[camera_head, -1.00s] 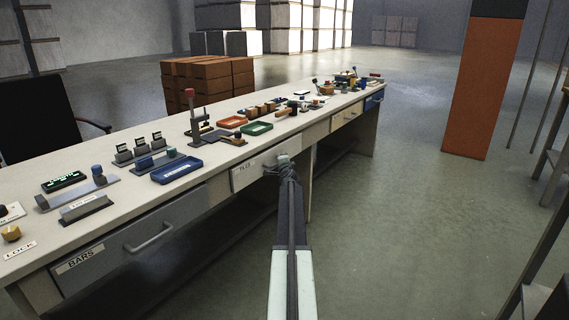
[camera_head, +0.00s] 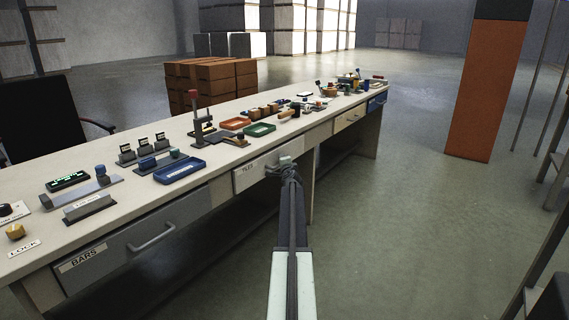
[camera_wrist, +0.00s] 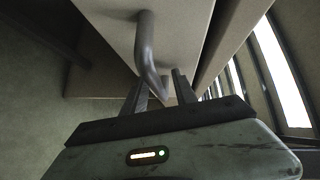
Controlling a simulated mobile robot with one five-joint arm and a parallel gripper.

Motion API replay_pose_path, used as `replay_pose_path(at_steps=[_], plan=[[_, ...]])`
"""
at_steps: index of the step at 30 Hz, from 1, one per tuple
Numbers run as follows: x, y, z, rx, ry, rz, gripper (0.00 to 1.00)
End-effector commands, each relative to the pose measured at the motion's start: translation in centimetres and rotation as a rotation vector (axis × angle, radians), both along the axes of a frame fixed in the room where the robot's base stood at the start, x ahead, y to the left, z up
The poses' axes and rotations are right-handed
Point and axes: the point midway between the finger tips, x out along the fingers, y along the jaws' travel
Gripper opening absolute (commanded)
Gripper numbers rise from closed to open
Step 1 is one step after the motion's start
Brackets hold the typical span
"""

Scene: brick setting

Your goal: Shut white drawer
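The white drawer (camera_head: 252,178), with a small label on its front, is in the middle of the long workbench. Its grey bar handle (camera_wrist: 147,42) runs down the pale drawer front (camera_wrist: 185,25) in the wrist view. My gripper (camera_head: 285,163) is at the drawer front in the head view and covers part of the handle. In the wrist view my gripper (camera_wrist: 161,85) has its two dark fingers apart, with the handle's near end between them. I see gaps beside the handle and no firm grip. How far the drawer stands out is hard to tell.
A grey drawer labelled BARS (camera_head: 130,240) is to the left and a blue drawer (camera_head: 376,102) is at the far right end. The benchtop (camera_head: 130,195) holds trays, blocks and small fixtures. An orange pillar (camera_head: 485,90) stands right.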

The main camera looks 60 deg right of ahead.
Motion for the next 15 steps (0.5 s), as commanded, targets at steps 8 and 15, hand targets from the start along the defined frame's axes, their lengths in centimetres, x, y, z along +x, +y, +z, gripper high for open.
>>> replay_pose_path(at_steps=[8, 15], plan=[[-1.4, 1.7, 0.4, 0.0, 0.0, -0.001, 0.34], [-4.4, 5.3, 1.0, 0.0, 0.0, -0.001, 0.34]])
